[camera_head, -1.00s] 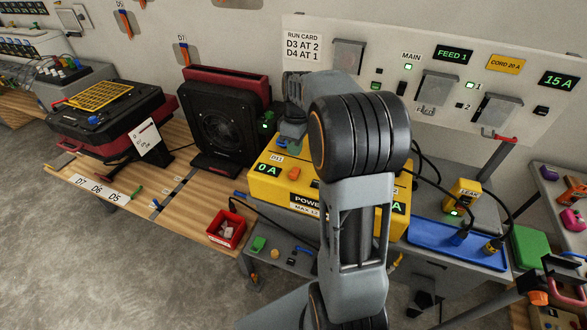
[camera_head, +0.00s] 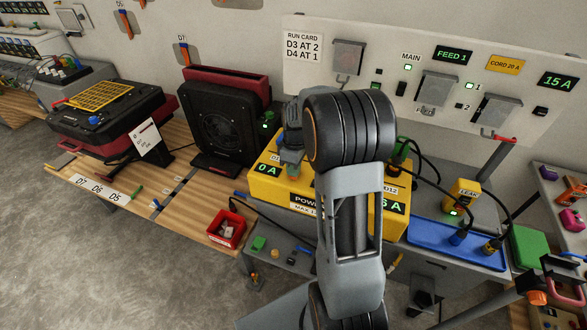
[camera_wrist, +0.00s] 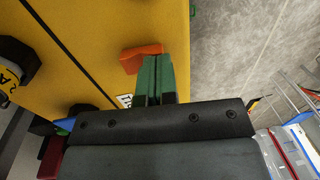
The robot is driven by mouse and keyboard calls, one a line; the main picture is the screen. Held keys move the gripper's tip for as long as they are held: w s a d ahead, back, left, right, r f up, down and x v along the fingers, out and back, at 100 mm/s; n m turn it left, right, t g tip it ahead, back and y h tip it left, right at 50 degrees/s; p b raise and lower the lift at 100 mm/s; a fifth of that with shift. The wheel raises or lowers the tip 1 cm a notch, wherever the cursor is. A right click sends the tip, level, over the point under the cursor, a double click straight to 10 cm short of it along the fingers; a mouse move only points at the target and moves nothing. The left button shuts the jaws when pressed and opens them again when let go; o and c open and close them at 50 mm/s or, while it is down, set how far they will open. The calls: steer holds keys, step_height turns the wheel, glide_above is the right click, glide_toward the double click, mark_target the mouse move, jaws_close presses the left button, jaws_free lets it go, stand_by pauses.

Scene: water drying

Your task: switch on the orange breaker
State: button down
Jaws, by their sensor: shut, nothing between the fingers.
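The yellow power box (camera_head: 265,186) stands on the bench, with a green "0 A" display (camera_head: 267,170) on its left side and another display, partly covered by my arm, on its right. The orange breaker (camera_wrist: 141,57) shows in the wrist view as a tilted block on the yellow face. My gripper (camera_wrist: 157,58) is shut and empty, its green fingertips right beside the breaker; I cannot tell whether they touch it.
A black fan unit (camera_head: 222,127) stands left of the box. A red bin (camera_head: 227,228) sits in front on the left. A blue tray (camera_head: 430,238) with plugs and cables lies to the right. A wall panel (camera_head: 450,120) with covered outlets is behind.

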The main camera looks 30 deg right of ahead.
steer(key=shift+f, duration=0.1)
steer(key=shift+a+f, duration=0.1)
steer(key=shift+f, duration=0.1)
steer(key=shift+s+r, duration=0.1)
steer(key=shift+w+d+r, duration=0.3)
steer(key=shift+w+d, duration=0.25)
steer(key=shift+d, duration=0.1)
steer(key=shift+p, duration=0.3)
step_height(320, 180, up, 14)
steer(key=s+a+p, duration=0.1)
steer(key=p, duration=0.1)
steer(key=shift+a, duration=0.2)
steer(key=shift+f, duration=0.1)
stand_by(0.5)
